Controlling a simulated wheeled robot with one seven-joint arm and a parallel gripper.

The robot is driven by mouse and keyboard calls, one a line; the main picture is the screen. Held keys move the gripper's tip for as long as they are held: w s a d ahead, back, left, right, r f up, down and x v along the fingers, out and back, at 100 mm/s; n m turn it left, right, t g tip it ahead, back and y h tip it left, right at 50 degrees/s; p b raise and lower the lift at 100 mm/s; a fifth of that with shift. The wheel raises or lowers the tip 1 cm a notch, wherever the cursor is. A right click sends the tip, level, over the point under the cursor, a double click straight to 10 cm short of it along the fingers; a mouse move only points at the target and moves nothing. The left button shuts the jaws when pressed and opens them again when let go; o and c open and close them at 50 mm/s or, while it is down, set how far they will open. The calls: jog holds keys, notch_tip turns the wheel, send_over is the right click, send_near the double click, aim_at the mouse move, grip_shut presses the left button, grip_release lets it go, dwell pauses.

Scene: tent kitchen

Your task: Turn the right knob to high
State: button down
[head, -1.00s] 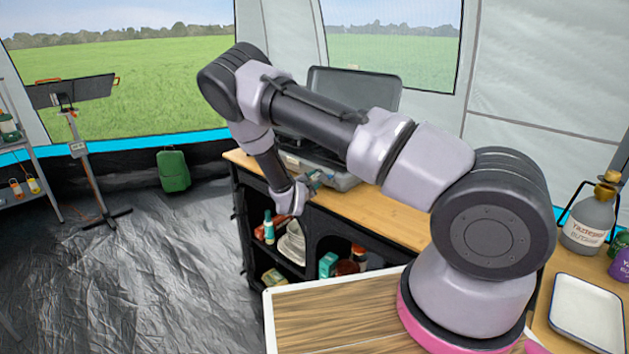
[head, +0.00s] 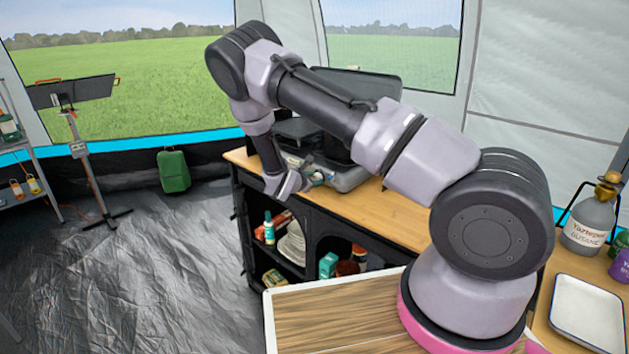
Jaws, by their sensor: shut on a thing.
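A camping stove (head: 350,178) with a raised dark lid (head: 362,87) stands on the wooden counter, largely hidden behind my arm. My gripper (head: 312,174) is at the stove's front panel, pointing toward it from the left. The fingers are small and partly hidden here. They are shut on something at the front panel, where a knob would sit. The right knob itself and its setting cannot be made out.
The wooden counter (head: 408,218) is clear right of the stove. Shelves below hold bottles and plates (head: 292,246). A white tray (head: 586,312) and a fuel bottle (head: 588,222) stand at the right. A green case (head: 173,171) is on the floor.

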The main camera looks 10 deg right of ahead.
jog(key=n+g+h, duration=0.1)
jog(key=n+g, duration=0.1)
jog(key=shift+w+a+n+g, duration=0.1)
jog(key=shift+w+n+g, duration=0.05)
jog(key=shift+n+g, duration=0.2)
jog(key=shift+a+n+g+h, duration=0.1)
jog(key=shift+n+g+h, duration=0.55)
jog(key=shift+n, duration=0.4)
jog(key=shift+w+r, duration=0.1)
jog(key=c, duration=0.7)
grip_release()
jog(key=v, duration=1)
jog(key=shift+s+a+r, duration=0.15)
jog(key=shift+s+a, duration=0.05)
jog(key=shift+a, duration=0.15)
